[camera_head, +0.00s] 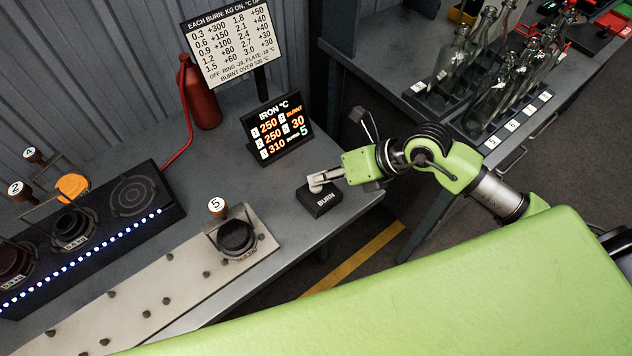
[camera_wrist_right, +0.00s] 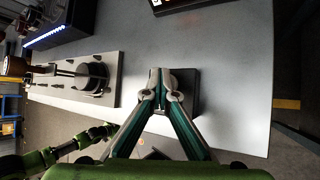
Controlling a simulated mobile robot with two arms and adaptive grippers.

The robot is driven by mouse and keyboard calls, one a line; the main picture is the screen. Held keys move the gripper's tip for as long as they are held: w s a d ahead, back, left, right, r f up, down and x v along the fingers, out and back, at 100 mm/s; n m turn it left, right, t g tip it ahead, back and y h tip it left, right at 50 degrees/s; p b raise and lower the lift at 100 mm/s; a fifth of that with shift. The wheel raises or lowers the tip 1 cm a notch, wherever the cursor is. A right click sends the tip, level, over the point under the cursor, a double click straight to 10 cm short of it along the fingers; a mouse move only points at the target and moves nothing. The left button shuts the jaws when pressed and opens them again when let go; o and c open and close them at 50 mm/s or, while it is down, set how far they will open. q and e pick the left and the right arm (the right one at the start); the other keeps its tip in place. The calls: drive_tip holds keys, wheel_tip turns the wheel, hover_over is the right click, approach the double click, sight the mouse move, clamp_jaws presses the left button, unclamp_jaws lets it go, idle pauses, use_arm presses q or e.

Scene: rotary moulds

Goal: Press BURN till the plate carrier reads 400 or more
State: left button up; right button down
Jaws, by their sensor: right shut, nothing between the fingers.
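The black BURN box (camera_head: 321,204) stands near the right front edge of the grey table. My right gripper (camera_head: 318,183) is shut and empty, with its fingertips at the top of the box. Contact or pressing depth cannot be told. In the right wrist view its fingers (camera_wrist_right: 173,84) meet over the dark box (camera_wrist_right: 188,94). Which reading is the plate carrier's is unclear. My left gripper is not in view.
A carrier tagged 5 (camera_head: 237,238) sits on the pale studded plate (camera_head: 150,285). A red cylinder (camera_head: 200,92) and a burn chart (camera_head: 232,40) are behind. Glass bottles (camera_head: 490,90) stand on the right bench.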

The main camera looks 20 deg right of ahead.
drive_tip(key=shift+r+p, duration=0.65)
drive_tip(key=shift+r, duration=0.15)
wheel_tip(320, 180, up, 5)
drive_tip(key=p, duration=0.4)
drive_tip(key=shift+r, duration=0.1)
idle(0.4)
